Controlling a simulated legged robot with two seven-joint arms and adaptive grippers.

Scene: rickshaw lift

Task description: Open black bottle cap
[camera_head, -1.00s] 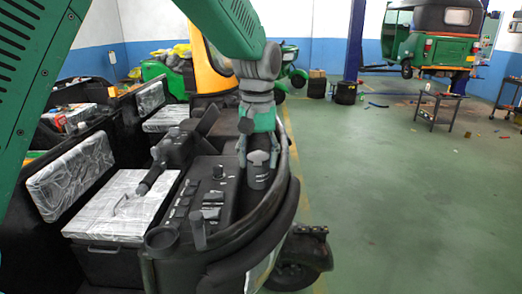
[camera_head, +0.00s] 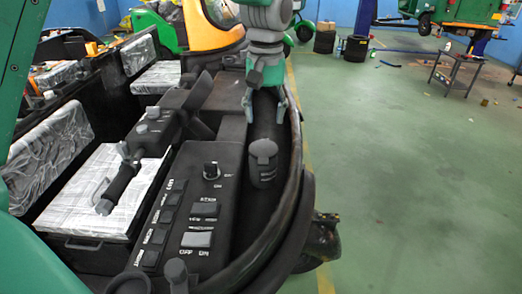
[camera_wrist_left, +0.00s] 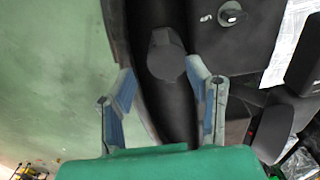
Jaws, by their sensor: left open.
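The bottle (camera_head: 263,175) with its black-grey cap (camera_head: 263,149) stands in the recess at the right side of the dashboard. In the left wrist view the cap (camera_wrist_left: 166,55) shows between and ahead of the two fingertips. My left gripper (camera_head: 265,105) is open and empty, pointing down just beyond the bottle in the head view, apart from it. Its blue-grey fingers also show in the left wrist view (camera_wrist_left: 160,85). My right gripper is not in view.
The dashboard panel (camera_head: 190,215) with switches and a knob lies left of the bottle. A handlebar grip (camera_head: 122,182) and a plastic-wrapped seat (camera_head: 85,200) are further left. A curved black rim (camera_head: 290,210) borders the right. Green floor (camera_head: 420,170) is open beyond it.

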